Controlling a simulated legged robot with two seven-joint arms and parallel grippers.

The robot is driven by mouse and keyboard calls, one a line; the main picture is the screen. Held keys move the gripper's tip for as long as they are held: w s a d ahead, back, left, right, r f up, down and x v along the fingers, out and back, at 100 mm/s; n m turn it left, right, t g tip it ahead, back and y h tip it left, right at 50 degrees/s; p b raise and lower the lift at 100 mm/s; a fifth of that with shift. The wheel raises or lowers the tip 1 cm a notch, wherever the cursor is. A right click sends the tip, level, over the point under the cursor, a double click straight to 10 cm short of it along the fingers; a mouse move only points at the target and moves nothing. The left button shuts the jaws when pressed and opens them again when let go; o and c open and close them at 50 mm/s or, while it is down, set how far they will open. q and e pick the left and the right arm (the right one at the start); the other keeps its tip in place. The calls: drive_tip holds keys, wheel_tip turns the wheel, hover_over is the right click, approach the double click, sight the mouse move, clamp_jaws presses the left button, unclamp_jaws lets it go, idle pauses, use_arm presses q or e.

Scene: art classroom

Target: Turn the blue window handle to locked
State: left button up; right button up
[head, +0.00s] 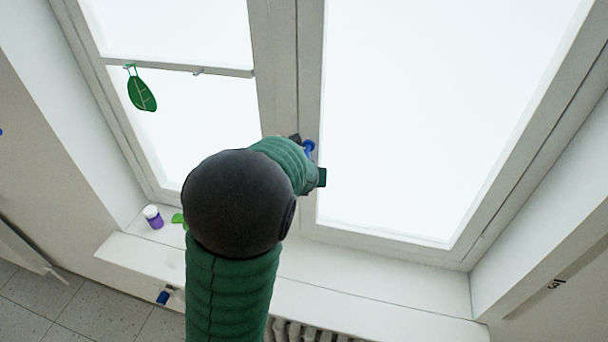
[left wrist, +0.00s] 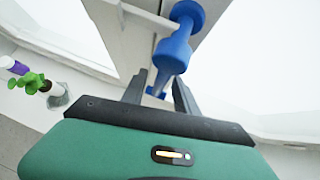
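The blue window handle (head: 309,147) is on the frame post between the two panes, partly hidden behind my left gripper in the head view. In the left wrist view the blue handle (left wrist: 172,52) has a round knob at its top, and a narrower blue part runs down toward my fingers. My left gripper (left wrist: 159,84) has its dark fingers apart, one on each side of the handle's lower part. I cannot tell whether either finger touches it. My left gripper (head: 309,162) is mostly hidden by my green arm in the head view. My right gripper is not in view.
A purple bottle with a white cap (head: 153,217) and a green plant (head: 178,219) stand on the sill (head: 355,284), left of my arm. A green leaf ornament (head: 141,93) hangs at the left pane. A radiator (head: 310,331) is below the sill. The right sill is clear.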

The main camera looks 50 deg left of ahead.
use_arm(q)
drive_tip(key=p+v, duration=0.7)
drive_tip(key=v, duration=0.8)
drive_tip(key=shift+s+d+r, duration=0.15)
drive_tip(key=shift+s+d, duration=0.1)
drive_tip(key=shift+w+a, duration=0.15)
